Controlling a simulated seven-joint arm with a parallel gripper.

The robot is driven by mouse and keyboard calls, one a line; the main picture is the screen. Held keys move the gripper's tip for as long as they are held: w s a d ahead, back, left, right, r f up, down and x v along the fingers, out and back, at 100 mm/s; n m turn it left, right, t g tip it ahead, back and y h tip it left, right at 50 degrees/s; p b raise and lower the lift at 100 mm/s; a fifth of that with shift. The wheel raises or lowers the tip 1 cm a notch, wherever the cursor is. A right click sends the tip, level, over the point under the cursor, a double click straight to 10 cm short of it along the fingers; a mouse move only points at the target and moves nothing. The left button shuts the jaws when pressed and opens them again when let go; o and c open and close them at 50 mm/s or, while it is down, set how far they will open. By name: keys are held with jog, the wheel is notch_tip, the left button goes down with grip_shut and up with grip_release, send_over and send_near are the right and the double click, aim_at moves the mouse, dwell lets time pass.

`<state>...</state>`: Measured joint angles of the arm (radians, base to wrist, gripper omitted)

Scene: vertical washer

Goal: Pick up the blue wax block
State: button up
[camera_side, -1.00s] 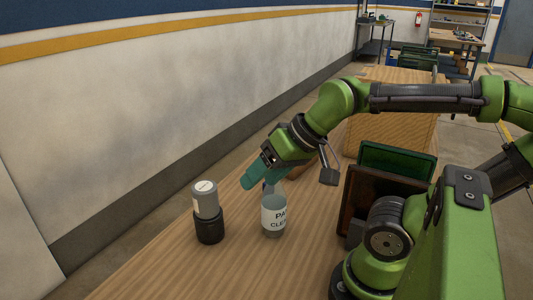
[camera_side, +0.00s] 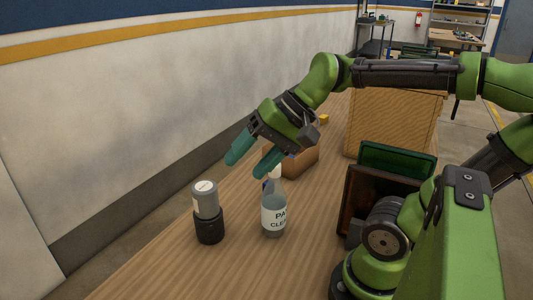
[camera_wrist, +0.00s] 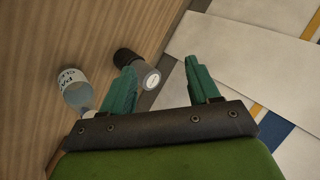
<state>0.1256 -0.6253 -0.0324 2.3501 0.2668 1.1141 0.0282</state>
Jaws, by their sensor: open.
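I cannot make out a blue wax block for certain in either view. In the side view a small dark blue patch shows beside the spray bottle's neck, partly behind my gripper; I cannot tell whether it is part of the bottle. My gripper (camera_side: 247,164) is open and empty, with its teal fingers spread and tilted down above the wooden table. It hangs above and behind the clear spray bottle (camera_side: 274,220) and the grey-topped black cylinder (camera_side: 207,213). In the wrist view my gripper (camera_wrist: 160,80) has the cylinder (camera_wrist: 145,75) between its fingers' lines of sight.
A brown box (camera_side: 302,161) stands behind my gripper, with a small yellow object (camera_side: 323,119) beyond it. A green crate (camera_side: 398,160) and a dark brown bin stand right of the bottle. The wall is on the left.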

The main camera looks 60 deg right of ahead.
jog(key=w+d+r+m+t+y, duration=0.2)
jog(key=w+d+m+t, duration=0.55)
jog(key=m, duration=0.75)
jog(key=w+d+f+m+t+h, duration=0.15)
jog(key=d+m+h, duration=0.25)
jog(key=d+m, duration=0.4)
jog(key=w+d+m+t+h, duration=0.2)
jog(key=d+m+h, duration=0.35)
jog(key=d, duration=0.55)
jog(key=shift+m+y, duration=0.35)
jog(key=shift+y, duration=0.1)
jog(key=f, duration=1.8)
jog(key=shift+s+f, duration=0.2)
jog(key=shift+f, duration=0.15)
jog(key=shift+a+f, duration=0.1)
jog(key=shift+f, duration=1.85)
notch_tip(320, 180, down, 4)
jog(key=shift+r, duration=0.15)
jog(key=shift+w+f, duration=0.2)
jog(key=shift+w, duration=0.85)
jog(key=shift+w+d, duration=0.2)
jog(key=shift+w, duration=0.3)
jog(key=c, duration=1)
jog(key=shift+c, duration=0.2)
